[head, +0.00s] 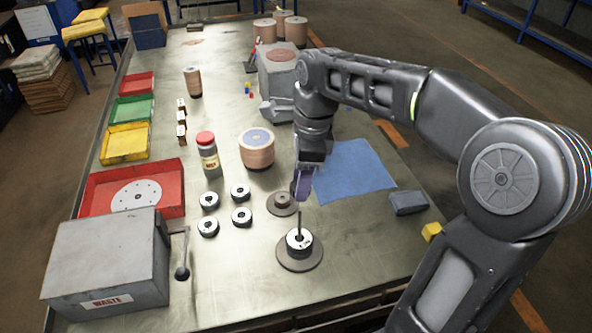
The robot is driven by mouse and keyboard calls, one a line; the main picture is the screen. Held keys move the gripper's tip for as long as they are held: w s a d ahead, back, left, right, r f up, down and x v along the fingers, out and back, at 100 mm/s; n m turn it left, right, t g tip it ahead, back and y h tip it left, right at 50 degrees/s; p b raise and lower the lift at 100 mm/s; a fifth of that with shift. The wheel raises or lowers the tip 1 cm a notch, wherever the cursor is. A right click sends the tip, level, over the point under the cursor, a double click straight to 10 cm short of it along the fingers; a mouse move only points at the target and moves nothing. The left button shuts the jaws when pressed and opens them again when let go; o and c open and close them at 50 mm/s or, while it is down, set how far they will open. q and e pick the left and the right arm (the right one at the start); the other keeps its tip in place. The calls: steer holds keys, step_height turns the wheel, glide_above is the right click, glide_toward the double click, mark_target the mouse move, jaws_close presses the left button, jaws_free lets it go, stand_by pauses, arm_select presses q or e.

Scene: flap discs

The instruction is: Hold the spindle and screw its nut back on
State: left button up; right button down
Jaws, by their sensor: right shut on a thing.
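The spindle (300,221) is a thin upright grey rod on a round brown base (285,262). Dark-rimmed discs with pale tops (299,241) sit around its lower part. My right gripper (301,197) points down at the rod's top, its purple-sided fingers shut. The rod's upper end meets the fingertips and appears to be held there; the fingers hide the exact contact. I cannot clearly make out the nut. A small round grey piece on a brown disc (282,201) lies just left of the gripper. My left gripper is out of view.
Several dark-rimmed discs (240,193) lie to the left. A red-capped jar (208,152), a tan cylinder (257,149), a grey waste box (105,262) and coloured trays (126,143) stand around. A blue cloth (350,167) lies right of the gripper. The front table centre is fairly clear.

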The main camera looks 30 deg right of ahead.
mark_target(300, 210)
steer(key=shift+f+b, duration=0.5)
steer(key=shift+f, duration=0.05)
step_height(300, 210, down, 3)
steer(key=b, duration=0.3)
steer(key=shift+f, duration=0.35)
steer(key=shift+f+b, duration=0.9)
steer(key=shift+f, duration=0.3)
stand_by(0.8)
steer(key=c, duration=0.7)
jaws_free()
steer(key=shift+c, duration=0.2)
